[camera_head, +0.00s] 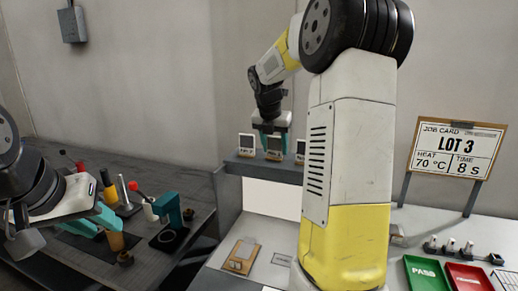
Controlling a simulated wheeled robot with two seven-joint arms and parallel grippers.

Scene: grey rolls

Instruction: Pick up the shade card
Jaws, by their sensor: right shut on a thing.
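Three small framed cards stand in a row on a grey ledge (284,172). The left card (247,144) and the right card (300,148) stand on either side of a middle card (274,152). My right gripper (274,132) reaches down from above and is shut on the top of the middle card. The card is upright, close to the ledge; whether it touches is too small to tell. My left gripper (104,225) is over the dark bench at left, its teal fingers apart, with nothing seen between them.
The dark bench (78,150) holds several upright tools and a teal press (172,210). A green PASS tray (425,277) and a red tray (468,278) lie at right. My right arm hides the middle of the white table.

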